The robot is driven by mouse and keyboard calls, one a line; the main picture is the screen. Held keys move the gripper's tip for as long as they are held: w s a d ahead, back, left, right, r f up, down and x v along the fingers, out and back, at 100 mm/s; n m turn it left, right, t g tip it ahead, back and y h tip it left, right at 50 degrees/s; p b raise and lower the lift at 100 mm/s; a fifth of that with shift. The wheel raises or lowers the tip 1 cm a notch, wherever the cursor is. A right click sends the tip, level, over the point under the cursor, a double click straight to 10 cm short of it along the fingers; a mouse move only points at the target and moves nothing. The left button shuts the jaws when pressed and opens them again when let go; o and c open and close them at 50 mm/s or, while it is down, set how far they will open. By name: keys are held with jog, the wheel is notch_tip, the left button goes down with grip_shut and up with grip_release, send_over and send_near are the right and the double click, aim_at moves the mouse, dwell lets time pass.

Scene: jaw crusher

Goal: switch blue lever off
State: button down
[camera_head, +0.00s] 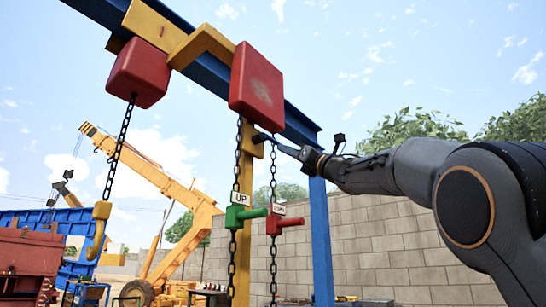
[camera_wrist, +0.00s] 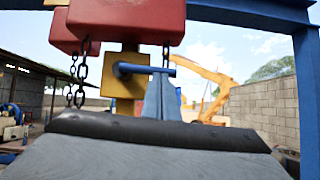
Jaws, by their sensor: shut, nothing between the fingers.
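The blue lever (camera_wrist: 138,69) is a bar sticking out to the right from a yellow box (camera_wrist: 127,90) under the red hoist block in the wrist view. In the head view the lever (camera_head: 262,137) looks small and dark beside the yellow post. My gripper (camera_head: 278,145) reaches in from the right, with its tip close to the lever's free end. In the wrist view my gripper's closed fingers (camera_wrist: 160,76) point up at the bar's right part and overlap it. I cannot tell whether they touch it. Nothing is held.
A red hoist block (camera_head: 257,85) hangs above on a blue beam (camera_head: 305,127). Chains hang below. A green UP handle (camera_head: 244,216) and a red handle (camera_head: 287,225) hang lower down. A blue post (camera_head: 320,240) stands right of them, before a block wall (camera_head: 400,250).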

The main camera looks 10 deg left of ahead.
jog(key=shift+w, duration=0.15)
dwell(0.4)
jog(key=shift+f, duration=0.15)
jog(key=a+f+b+v, duration=0.1)
jog(key=f+b+v, duration=0.1)
jog(key=b+v, duration=0.6)
jog(key=v, duration=0.4)
jog(key=shift+w+d+f+b, duration=0.2)
jog(key=shift+d+b, duration=0.05)
jog(key=shift+b, duration=0.05)
dwell(0.3)
